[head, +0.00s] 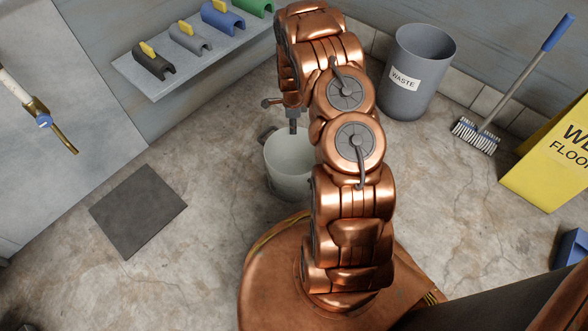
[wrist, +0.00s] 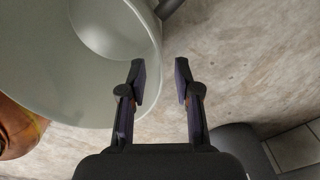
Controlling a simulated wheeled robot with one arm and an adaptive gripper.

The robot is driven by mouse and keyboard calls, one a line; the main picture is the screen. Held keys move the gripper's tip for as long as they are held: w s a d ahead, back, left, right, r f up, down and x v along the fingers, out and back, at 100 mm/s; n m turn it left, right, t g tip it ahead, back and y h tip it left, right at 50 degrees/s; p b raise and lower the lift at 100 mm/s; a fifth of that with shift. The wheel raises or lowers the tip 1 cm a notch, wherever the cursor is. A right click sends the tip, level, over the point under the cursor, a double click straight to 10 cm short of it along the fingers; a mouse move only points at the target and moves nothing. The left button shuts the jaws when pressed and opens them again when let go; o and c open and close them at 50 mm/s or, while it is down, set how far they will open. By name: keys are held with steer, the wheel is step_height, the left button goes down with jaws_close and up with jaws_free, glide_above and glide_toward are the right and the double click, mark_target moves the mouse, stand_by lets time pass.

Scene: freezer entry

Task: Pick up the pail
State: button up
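The pale grey-green pail (head: 287,178) stands upright on the concrete floor, partly hidden behind my arm in the head view. A dark lug (head: 266,134) shows at its rim. In the wrist view the pail (wrist: 95,95) fills the upper left, with its open mouth facing the camera. My gripper (wrist: 160,82) is open. In that view its left finger overlaps the inside of the pail's rim and its right finger is over bare floor outside. I cannot tell whether either finger touches the pail. In the head view my gripper (head: 293,127) is small, above the pail's far rim.
A grey waste bin (head: 416,72) stands at the back wall. A brush (head: 476,134) and a yellow wet-floor sign (head: 552,160) are at the right. A dark floor plate (head: 138,211) lies at left, below a shelf (head: 190,66) with coloured pieces. Floor around the pail is mostly clear.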

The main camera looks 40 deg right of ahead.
step_height(320, 180, down, 5)
steer(key=shift+f+b, duration=0.1)
steer(key=shift+b, duration=1.1)
steer(key=shift+c, duration=0.4)
steer(key=shift+a, duration=0.1)
jaws_close()
